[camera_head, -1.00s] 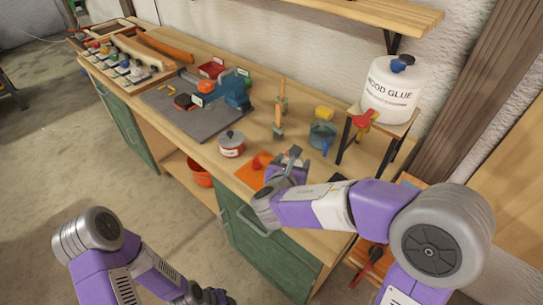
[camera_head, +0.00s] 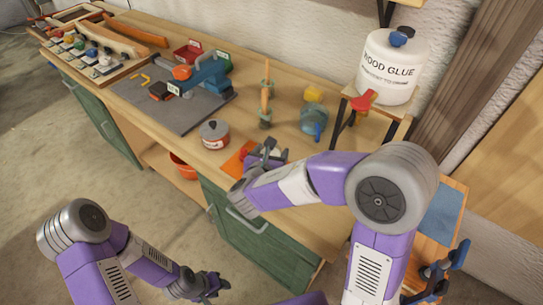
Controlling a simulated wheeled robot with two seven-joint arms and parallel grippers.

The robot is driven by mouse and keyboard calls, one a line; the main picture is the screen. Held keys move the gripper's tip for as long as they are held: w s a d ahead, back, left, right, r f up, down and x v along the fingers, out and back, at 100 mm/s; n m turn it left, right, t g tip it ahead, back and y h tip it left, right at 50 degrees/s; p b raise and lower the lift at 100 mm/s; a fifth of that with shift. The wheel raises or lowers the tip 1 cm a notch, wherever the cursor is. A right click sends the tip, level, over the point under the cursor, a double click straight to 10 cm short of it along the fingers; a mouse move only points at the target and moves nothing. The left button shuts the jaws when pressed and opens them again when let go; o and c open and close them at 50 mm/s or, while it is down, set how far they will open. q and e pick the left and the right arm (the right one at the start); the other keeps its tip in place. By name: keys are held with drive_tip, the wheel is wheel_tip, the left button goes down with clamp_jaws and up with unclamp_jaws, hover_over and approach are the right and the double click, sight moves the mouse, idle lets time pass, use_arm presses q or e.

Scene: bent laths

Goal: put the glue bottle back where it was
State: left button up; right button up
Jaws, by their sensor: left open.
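A large white jug marked WOOD GLUE (camera_head: 393,68) with a blue cap and red tap stands on a small raised stand (camera_head: 400,128) at the back right. I cannot tell whether it is the task's glue bottle; no other bottle shows clearly. My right gripper (camera_head: 263,153) is over the bench's front edge by the orange mat (camera_head: 238,160), close to a small red piece (camera_head: 246,151). Its jaws are too small and overlapped to tell whether they hold anything. My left gripper (camera_head: 213,287) is open and empty, low in front of the bench, away from all objects.
Bent laths lie at the far left. A blue clamp (camera_head: 440,270) is at lower right.

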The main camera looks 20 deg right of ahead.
drive_tip(key=o, duration=0.9)
drive_tip(key=shift+f, duration=0.25)
drive_tip(key=o, duration=0.5)
drive_tip(key=shift+c, duration=0.2)
drive_tip(key=shift+r, duration=0.2)
drive_tip(key=shift+s+a+r, duration=0.15)
drive_tip(key=shift+s+r, duration=0.1)
drive_tip(key=p+v, duration=0.3)
drive_tip(key=v, duration=0.8)
drive_tip(key=shift+s+a, duration=0.15)
